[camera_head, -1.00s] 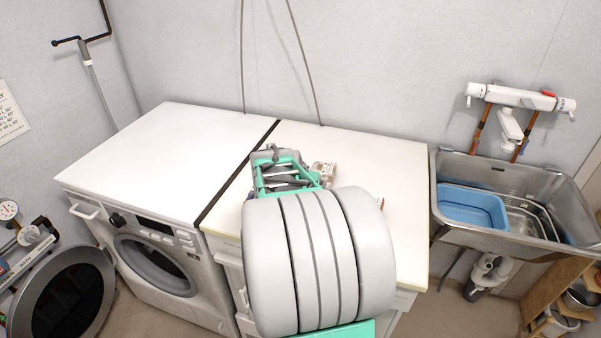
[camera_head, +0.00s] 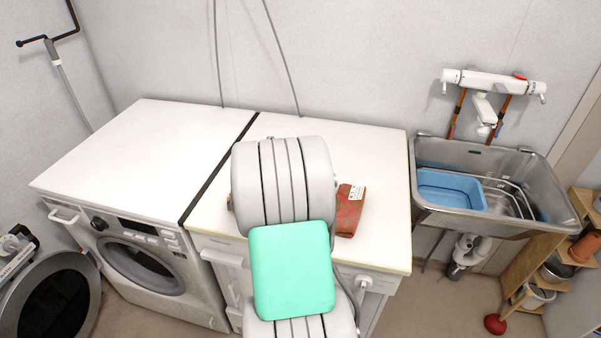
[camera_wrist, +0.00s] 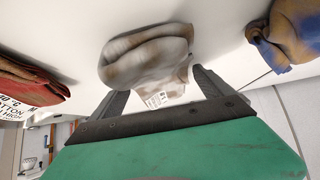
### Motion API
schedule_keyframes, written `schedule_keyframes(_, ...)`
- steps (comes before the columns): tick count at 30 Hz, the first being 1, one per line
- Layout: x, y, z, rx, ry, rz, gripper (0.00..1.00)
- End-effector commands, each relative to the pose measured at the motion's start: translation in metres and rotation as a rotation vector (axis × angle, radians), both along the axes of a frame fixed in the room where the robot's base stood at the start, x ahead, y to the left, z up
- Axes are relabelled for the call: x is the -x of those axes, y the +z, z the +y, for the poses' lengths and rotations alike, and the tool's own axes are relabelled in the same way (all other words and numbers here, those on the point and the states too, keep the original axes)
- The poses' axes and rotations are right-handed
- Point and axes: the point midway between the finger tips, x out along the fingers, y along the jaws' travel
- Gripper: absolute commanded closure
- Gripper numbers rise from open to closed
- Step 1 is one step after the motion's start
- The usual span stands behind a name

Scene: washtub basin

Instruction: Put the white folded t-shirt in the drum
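A whitish folded t-shirt with brown stains and a printed label (camera_wrist: 146,56) lies on the white worktop, in the wrist view. My gripper (camera_wrist: 160,84) is open, its two dark fingers apart, with the shirt just ahead of and partly between the fingertips. I cannot tell whether they touch it. In the head view my arm hides the gripper and the shirt. The washing machine (camera_head: 205,258) stands at the left. Its round front opening (camera_head: 146,268) leads to the drum, whose inside is hard to see. Its round door (camera_head: 60,302) stands open to the left.
A red folded cloth (camera_head: 349,211) lies on the worktop (camera_head: 385,190) right of my arm; it also shows in the wrist view (camera_wrist: 30,83). A blue and brown cloth (camera_wrist: 292,30) lies on the other side. A metal sink (camera_head: 550,190) with a blue tub (camera_head: 450,191) stands at the right.

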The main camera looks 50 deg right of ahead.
Motion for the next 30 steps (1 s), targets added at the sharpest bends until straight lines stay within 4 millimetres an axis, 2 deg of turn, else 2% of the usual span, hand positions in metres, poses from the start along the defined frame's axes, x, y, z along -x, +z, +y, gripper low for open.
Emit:
schedule_keyframes(2, 0.0001, 0.0001, 0.0001, 0.000, 0.000, 0.000, 0.16)
schedule_keyframes(24, 0.0000, 0.0008, 0.0001, 0.001, 0.000, 0.000, 0.77)
schedule_keyframes(30, -0.0002, 0.0029, -0.0002, 0.002, 0.000, -0.001, 0.77)
